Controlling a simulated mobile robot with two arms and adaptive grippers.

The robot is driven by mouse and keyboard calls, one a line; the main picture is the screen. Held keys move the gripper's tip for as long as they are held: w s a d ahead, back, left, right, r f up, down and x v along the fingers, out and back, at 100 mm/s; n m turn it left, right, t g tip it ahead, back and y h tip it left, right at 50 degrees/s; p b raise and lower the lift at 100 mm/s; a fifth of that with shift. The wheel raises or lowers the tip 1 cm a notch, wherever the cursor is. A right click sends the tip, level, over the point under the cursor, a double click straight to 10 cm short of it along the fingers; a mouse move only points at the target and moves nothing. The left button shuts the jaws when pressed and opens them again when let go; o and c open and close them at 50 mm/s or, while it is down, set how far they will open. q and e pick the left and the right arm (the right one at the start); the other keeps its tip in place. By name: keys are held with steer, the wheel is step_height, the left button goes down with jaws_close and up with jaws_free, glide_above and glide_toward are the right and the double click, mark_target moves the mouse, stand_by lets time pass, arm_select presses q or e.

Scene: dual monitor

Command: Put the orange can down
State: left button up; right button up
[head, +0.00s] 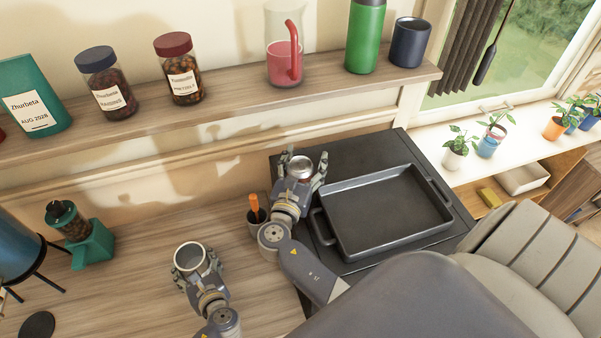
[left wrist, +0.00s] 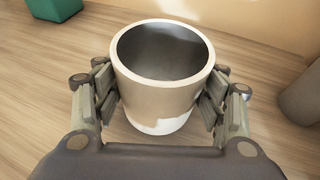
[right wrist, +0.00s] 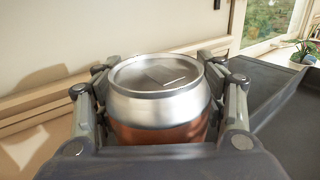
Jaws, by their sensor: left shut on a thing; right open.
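The orange can (head: 299,170) has a silver top; its orange side shows in the right wrist view (right wrist: 160,131). It stands upright at the left part of the black stove top (head: 345,150). My right gripper (head: 303,166) is open, with its fingers on either side of the can. Whether they touch it, I cannot tell. The can's base is hidden. My left gripper (head: 197,266) is shut on a cream cup (left wrist: 165,95), empty inside and upright over the wooden counter (head: 150,295).
A dark baking tray (head: 385,245) lies on the stove top to the right of the can. A small pot with an orange-handled tool (head: 256,215) stands close left. A green grinder (head: 92,246) is further left. A shelf (head: 220,98) with jars runs behind.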

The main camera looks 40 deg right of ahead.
steer(key=c, duration=1.4)
jaws_close()
steer(key=shift+r, duration=0.1)
step_height(320, 180, up, 10)
